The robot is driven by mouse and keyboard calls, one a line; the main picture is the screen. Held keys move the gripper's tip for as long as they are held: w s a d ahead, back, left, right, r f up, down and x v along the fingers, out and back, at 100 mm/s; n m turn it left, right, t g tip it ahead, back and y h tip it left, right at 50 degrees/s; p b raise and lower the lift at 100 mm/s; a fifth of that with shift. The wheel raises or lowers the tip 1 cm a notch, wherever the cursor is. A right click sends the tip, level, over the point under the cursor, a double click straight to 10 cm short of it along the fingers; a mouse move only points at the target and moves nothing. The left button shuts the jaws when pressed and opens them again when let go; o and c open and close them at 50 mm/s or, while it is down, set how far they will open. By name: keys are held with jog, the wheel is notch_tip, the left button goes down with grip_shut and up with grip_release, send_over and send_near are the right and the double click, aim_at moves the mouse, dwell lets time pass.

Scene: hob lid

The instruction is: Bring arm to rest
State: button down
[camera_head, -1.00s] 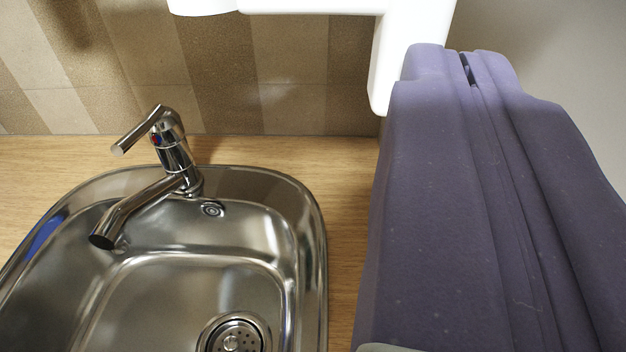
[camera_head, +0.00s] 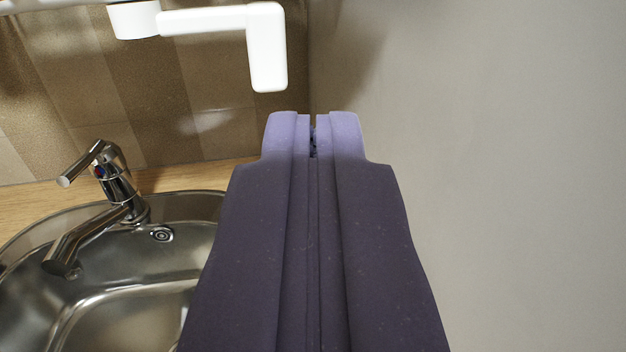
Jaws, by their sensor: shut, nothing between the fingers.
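My gripper (camera_head: 313,135) is the purple-grey body in the middle of the view, pointing away toward the back. Its two fingers lie side by side, shut, with only a thin dark slit at the tips and nothing held. It hangs in front of the wall corner and hides the right part of the sink and counter.
A steel sink (camera_head: 120,265) with a chrome tap (camera_head: 112,195) is at the lower left, set in a wooden counter (camera_head: 190,177). A white angled fixture (camera_head: 265,50) hangs above and beyond my fingertips. A plain grey wall (camera_head: 500,170) fills the right.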

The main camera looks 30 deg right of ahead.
jog(key=s+d+v, duration=0.1)
jog(key=v, duration=0.6)
jog(key=w+a+r+n+y+b, duration=0.1)
jog(key=w+a+r+b, duration=0.4)
jog(key=r, duration=0.4)
jog(key=w+a+r+y+b, duration=0.2)
jog(key=w+a+r+b, duration=0.1)
jog(key=w+a+r, duration=0.45)
jog(key=s+a+r+n+y+b, duration=0.4)
jog(key=s+a+r+y+b, duration=0.1)
jog(key=s+a+r, duration=1.2)
jog(key=a+r+b, duration=0.1)
jog(key=a+r, duration=0.2)
jog(key=a, duration=0.2)
jog(key=shift+n, duration=0.3)
jog(key=shift+d, duration=0.1)
